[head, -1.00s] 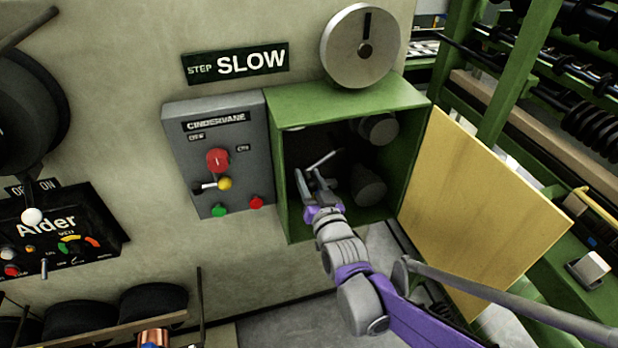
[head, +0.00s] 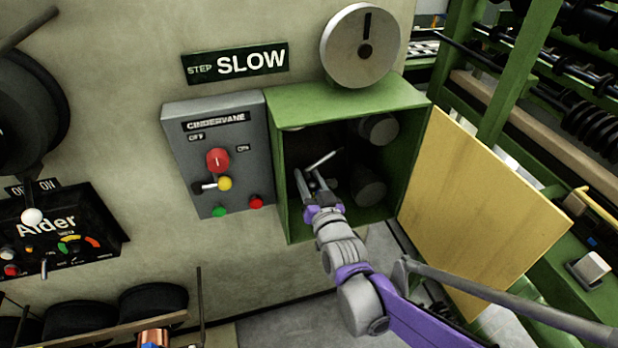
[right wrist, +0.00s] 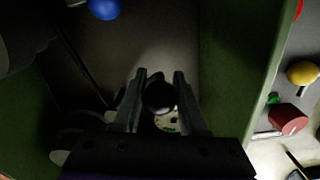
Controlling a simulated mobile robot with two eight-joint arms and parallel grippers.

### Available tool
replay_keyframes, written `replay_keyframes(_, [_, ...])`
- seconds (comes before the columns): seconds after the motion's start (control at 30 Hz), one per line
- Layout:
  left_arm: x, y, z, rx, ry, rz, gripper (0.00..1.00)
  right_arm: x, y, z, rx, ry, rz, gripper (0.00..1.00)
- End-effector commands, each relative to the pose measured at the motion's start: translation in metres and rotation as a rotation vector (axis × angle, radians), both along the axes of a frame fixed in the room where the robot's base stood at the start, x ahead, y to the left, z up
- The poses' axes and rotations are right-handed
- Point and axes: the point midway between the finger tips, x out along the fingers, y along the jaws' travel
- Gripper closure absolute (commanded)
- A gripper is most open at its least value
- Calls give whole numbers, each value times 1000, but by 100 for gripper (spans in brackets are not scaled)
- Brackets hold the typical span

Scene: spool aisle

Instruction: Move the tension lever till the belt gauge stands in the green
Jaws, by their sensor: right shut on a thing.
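An open green box (head: 345,97) hangs on the wall, and my right gripper (head: 309,178) reaches into its lower left. In the right wrist view its fingers (right wrist: 160,78) are shut on a dark round knob (right wrist: 160,95), which I take for the end of the tension lever. The lever's shaft is hidden behind the knob. Just beyond the knob a small pale dial (right wrist: 168,122) with a green part shows, probably the belt gauge; the knob and fingers cover much of it, and I cannot read its needle. My left gripper is not in view.
A yellow door (head: 480,205) stands open at the box's right. A grey Cindervane panel (head: 183,120) with knobs and buttons adjoins its left. Dark rollers (head: 368,187) and a pale rod (head: 323,159) are inside. A blue ball (right wrist: 104,8) shows in the wrist view.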

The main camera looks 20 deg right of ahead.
Motion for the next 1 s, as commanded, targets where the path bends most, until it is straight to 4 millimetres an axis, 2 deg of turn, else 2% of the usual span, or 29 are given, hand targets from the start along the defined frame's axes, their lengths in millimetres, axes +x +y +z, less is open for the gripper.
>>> replay_keyframes(0.33, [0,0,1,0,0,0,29,0,1,1,2,-2,0,100])
replay_keyframes(0.57, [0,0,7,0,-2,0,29,0,4,8,64,-1,1,100])
replay_keyframes(1.0, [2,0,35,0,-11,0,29,0,14,39,388,10,0,100])
